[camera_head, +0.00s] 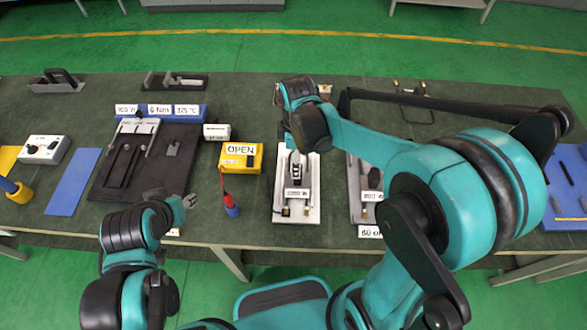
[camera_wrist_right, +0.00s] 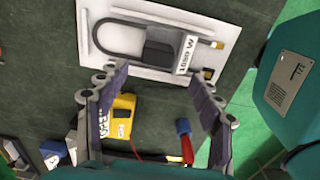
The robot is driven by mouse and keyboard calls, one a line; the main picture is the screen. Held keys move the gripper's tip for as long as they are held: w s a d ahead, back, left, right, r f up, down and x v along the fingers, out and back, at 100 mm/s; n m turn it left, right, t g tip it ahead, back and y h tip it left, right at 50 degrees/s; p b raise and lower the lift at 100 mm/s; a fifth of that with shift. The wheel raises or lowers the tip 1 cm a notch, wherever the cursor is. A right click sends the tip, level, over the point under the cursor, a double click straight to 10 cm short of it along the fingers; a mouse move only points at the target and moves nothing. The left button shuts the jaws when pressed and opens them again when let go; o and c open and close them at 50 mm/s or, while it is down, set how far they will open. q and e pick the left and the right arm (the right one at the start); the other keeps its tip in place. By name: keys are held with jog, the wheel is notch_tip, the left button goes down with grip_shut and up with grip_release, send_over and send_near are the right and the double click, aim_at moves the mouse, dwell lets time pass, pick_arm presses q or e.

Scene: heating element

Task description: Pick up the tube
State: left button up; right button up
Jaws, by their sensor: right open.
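In the head view the white plate (camera_head: 312,208) stands mid-table, partly behind my right arm. My right gripper (camera_wrist_right: 160,80) is open and empty, its fingers spread, with the plate beyond its fingertips. In the head view its fingers are mostly hidden by the arm. My left gripper (camera_head: 188,200) is at the table's front edge, left of the plate, and its opening is unclear.
A yellow "OPEN" box (camera_head: 240,158) with a red-and-blue probe (camera_head: 231,205) lies left of the plate. A dark tray (camera_head: 105,185) with parts is farther left. A second white plate (camera_head: 357,200) is on the right, partly behind my arm. A blue mat (camera_head: 73,182) is clear.

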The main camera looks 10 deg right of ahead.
jog(key=f+b, duration=0.1)
jog(key=f, duration=0.1)
jog(key=f+b, duration=0.1)
jog(key=f, duration=0.4)
jog(key=shift+w+d+b, duration=0.2)
jog(key=shift+d+b, duration=0.1)
jog(key=shift+b, duration=0.1)
jog(key=c, duration=1.5)
